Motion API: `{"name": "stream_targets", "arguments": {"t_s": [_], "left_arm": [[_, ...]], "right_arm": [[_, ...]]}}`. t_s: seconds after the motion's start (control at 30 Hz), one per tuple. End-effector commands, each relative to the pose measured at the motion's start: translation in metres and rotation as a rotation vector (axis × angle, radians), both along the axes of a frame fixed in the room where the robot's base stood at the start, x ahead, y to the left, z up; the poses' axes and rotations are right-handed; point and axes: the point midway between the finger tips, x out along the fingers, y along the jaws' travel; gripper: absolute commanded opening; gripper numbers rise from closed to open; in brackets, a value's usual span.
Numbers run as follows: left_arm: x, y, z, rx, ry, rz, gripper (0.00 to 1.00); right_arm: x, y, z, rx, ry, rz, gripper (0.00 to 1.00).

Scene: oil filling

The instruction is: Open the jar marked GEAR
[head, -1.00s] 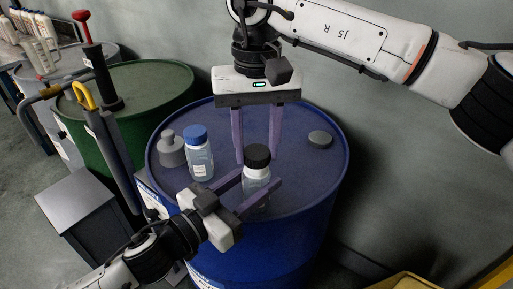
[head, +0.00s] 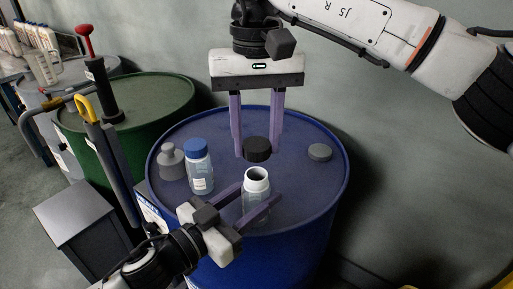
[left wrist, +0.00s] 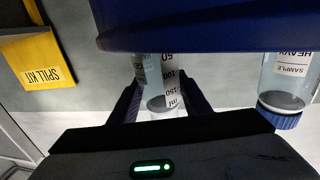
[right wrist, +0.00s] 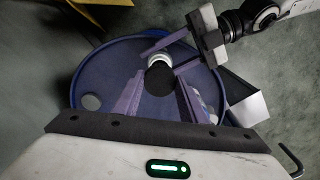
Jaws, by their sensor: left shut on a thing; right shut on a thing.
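A clear jar with a white neck (head: 257,190) stands upright near the front of the blue drum top, its mouth open. My left gripper (head: 259,194) is shut on the jar's body from the lower left. A black lid (head: 257,149) is held by my right gripper (head: 257,156), which comes from above. The lid is apart from the jar, a little above its mouth. In the right wrist view the lid (right wrist: 161,80) is between the fingers and partly covers the jar.
On the blue drum (head: 225,210) stand a blue-capped jar (head: 199,168), labelled HEAVY SAMPLE in the left wrist view, and a grey bottle (head: 171,162). A grey disc (head: 320,152) lies at the right. A green drum (head: 150,98) with a pump is behind left.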

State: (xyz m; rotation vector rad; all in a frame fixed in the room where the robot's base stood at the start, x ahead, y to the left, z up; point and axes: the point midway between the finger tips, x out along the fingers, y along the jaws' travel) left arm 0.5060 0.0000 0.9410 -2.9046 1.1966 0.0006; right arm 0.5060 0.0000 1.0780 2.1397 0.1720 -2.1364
Motion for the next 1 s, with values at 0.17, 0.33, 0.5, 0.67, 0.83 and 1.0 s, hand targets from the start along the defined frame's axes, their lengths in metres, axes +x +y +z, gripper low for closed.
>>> {"name": "stream_targets", "arguments": {"t_s": [0.17, 0.33, 0.5, 0.67, 0.83, 1.0], "left_arm": [[0.000, 0.000, 0.000, 0.000, 0.000, 0.000, 0.45], [0.000, 0.000, 0.000, 0.000, 0.000, 0.000, 0.65], [0.000, 0.000, 0.000, 0.000, 0.000, 0.000, 0.65], [-0.004, 0.004, -0.001, 0.001, 0.002, 0.000, 0.65], [-0.024, 0.023, -0.003, 0.001, 0.004, 0.001, 0.65], [-0.051, 0.050, -0.004, 0.002, 0.005, 0.001, 0.65]], "right_arm": [[0.000, 0.000, 0.000, 0.000, 0.001, 0.000, 0.11], [0.000, 0.000, 0.000, 0.000, 0.001, 0.000, 0.11], [0.000, 0.000, -0.001, 0.000, 0.001, 0.000, 0.11], [0.000, 0.000, -0.002, -0.001, 0.001, 0.000, 0.11], [0.000, 0.000, -0.005, -0.001, 0.001, 0.000, 0.11], [0.000, 0.000, -0.011, -0.001, 0.001, 0.000, 0.11]]}}
